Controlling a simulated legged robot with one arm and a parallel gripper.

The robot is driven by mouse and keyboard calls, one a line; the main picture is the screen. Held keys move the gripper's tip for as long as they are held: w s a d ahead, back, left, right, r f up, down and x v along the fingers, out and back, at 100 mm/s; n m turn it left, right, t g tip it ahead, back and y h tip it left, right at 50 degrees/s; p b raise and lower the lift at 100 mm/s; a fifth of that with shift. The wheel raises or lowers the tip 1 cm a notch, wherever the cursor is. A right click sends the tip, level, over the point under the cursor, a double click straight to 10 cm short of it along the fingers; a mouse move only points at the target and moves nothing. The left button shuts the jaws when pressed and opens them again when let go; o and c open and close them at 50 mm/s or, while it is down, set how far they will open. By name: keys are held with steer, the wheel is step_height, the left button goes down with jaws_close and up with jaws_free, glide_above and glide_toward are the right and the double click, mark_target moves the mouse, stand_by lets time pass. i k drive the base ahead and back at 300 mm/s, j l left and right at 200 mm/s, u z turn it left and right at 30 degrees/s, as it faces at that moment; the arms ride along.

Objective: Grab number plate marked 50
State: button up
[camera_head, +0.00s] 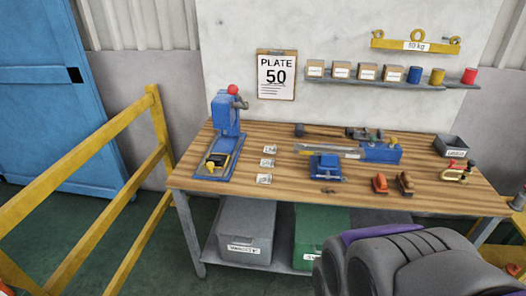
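Three small pale plates lie in a column on the wooden workbench (230,190), right of the blue press: a far one (270,149), a middle one (267,162) and a near one (264,178). Each has dark marks, too small for me to read, so I cannot tell which bears 50. A clipboard sheet (276,75) on the wall reads "PLATE 50". A dark grey ribbed shape with purple edging fills the lower right and looks like part of my arm. It is apart from the plates in the picture. I cannot make out gripper fingers.
A blue press (226,118) with a red knob stands left of the plates. A blue vise-like tool (326,167) and a long blue tool (380,151) lie to their right. A yellow railing (160,130) stands left of the bench. Grey (246,229) and green (308,235) bins sit below.

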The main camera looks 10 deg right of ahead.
mark_target(265, 163)
steer(key=i+j+z, duration=0.7)
steer(key=i, duration=0.15)
steer(key=i+j+z, duration=0.35)
steer(key=i+j, duration=0.05)
steer(key=j, duration=0.1)
